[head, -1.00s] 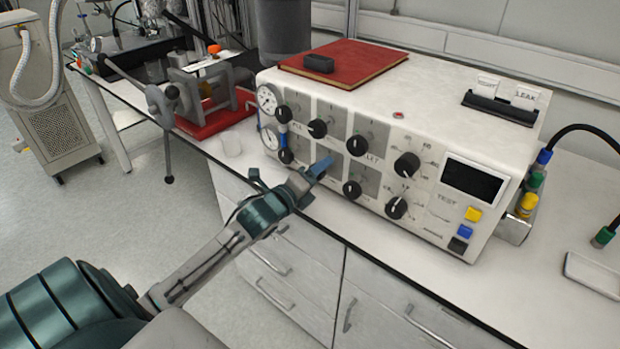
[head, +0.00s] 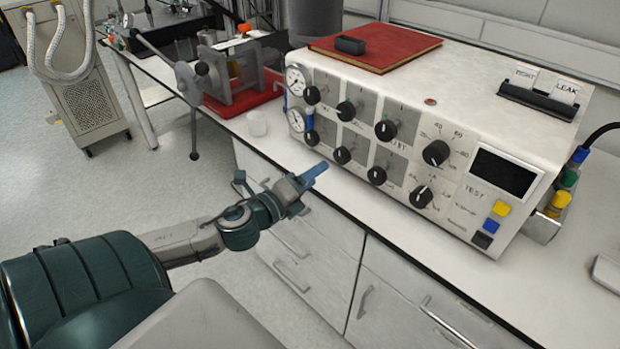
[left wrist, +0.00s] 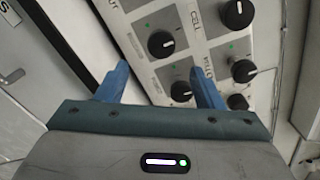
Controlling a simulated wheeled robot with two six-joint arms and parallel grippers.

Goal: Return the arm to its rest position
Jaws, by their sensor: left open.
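My left gripper (head: 312,176) is open and empty. It hangs in front of the bench edge, apart from the control box (head: 465,92), a white unit with black knobs, two gauges, a dark screen and yellow, blue and black buttons. In the left wrist view the two blue fingers (left wrist: 160,85) stand apart with nothing between them, and the panel knobs (left wrist: 161,43) show beyond them. The left arm (head: 185,240) comes in from the lower left and is bent at the wrist. My right gripper is not in view.
The white bench (head: 400,232) has drawers (head: 300,250) below it. A red book (head: 385,50) with a small black object lies on the box. A small white cup (head: 257,123) stands left of the box. A clamp rig on a red base (head: 235,104) is behind it. Open floor lies left.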

